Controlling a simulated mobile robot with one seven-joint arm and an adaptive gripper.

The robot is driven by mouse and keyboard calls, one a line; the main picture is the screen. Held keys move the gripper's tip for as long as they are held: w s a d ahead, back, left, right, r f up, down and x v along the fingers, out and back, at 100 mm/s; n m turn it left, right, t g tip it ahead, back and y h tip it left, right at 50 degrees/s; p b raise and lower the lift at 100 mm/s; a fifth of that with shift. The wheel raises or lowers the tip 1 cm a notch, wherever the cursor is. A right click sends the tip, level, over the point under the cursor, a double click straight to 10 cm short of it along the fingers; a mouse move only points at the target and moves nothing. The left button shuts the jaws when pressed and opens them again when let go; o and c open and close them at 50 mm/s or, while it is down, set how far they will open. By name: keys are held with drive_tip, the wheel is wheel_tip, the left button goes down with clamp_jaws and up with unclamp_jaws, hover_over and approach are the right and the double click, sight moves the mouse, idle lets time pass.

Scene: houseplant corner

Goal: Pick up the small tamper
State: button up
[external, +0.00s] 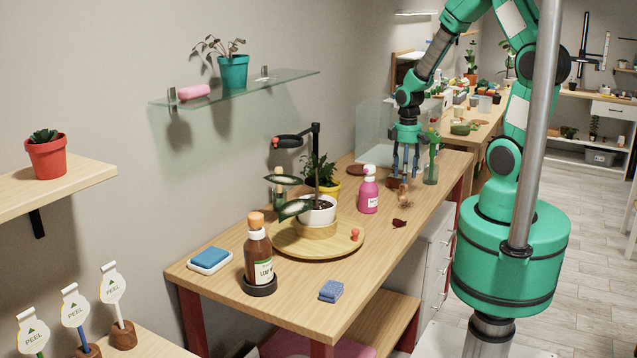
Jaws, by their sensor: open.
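My gripper (405,173) points straight down over the far part of the wooden table, with its blue fingers spread apart and nothing visibly held between them. A small light-brown wooden piece (403,192), which looks like the small tamper, is directly below the fingertips. It is too small to make out its full shape. Whether the fingertips touch it or are just above it, I cannot tell.
A dark brown round piece (392,183) lies just left of the tamper. A dark red leaf (399,223) lies in front. The table's front right is mostly clear.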

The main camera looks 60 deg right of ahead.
sight(404, 185)
drive_tip(key=shift+f, duration=0.75)
drive_tip(key=shift+w+f+b, duration=0.1)
drive_tip(key=shift+f+b, duration=0.7)
drive_tip(key=shift+f, duration=1.8)
drive_tip(key=c, duration=1.2)
